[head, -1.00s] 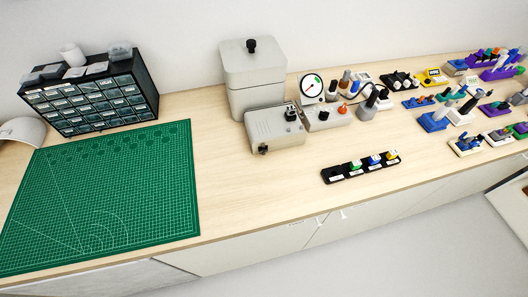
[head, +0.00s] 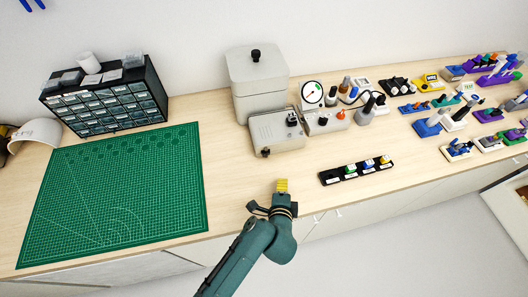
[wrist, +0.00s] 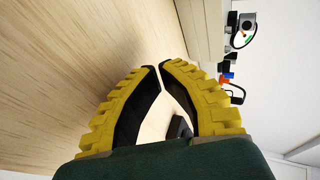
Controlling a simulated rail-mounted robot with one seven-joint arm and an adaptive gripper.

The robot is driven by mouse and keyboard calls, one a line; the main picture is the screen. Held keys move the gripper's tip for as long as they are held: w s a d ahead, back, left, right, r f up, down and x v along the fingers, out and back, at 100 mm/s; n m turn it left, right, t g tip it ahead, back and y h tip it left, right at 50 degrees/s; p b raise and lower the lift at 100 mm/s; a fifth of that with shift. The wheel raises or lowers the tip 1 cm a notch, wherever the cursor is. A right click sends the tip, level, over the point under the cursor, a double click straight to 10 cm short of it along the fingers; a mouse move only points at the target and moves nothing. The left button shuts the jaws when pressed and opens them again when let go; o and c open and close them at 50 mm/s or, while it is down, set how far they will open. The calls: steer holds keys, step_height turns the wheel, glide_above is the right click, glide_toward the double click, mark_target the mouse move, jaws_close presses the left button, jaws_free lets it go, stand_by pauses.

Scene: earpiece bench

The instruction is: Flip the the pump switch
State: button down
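A pale grey box (head: 277,132) with black fittings on it stands in front of a large grey lidded container (head: 258,85). To its right is a second grey box (head: 326,122) with a round dial (head: 312,93) and an orange-red knob (head: 341,115). I cannot tell which fitting is the pump switch. My gripper (head: 282,186) is over the bench's front part, in front of the boxes and apart from them. In the wrist view its yellow-padded fingers (wrist: 158,66) meet at the tips, with nothing seen held.
A black strip (head: 356,172) with coloured pieces lies right of my gripper. A green mat (head: 115,205) and a black drawer cabinet (head: 108,100) are at left. Several small coloured racks fill the right side. Bare wood (head: 228,180) lies between mat and gripper.

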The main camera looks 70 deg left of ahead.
mark_target(268, 165)
steer(key=shift+s+a+f+g, duration=0.2)
steer(key=shift+s+f+g, duration=0.1)
steer(key=shift+s+f, duration=0.35)
steer(key=shift+s+a+b, duration=0.15)
steer(key=shift+a, duration=2.05)
steer(key=shift+s+a+b, duration=0.1)
steer(key=shift+a+b, duration=0.05)
steer(key=shift+a, duration=2)
steer(key=shift+a+r, duration=0.1)
steer(key=shift+a, duration=0.05)
steer(key=shift+a, duration=0.3)
steer(key=shift+a, duration=0.3)
steer(key=shift+d, duration=0.15)
steer(key=shift+d+p, duration=0.45)
steer(key=shift+d, duration=0.15)
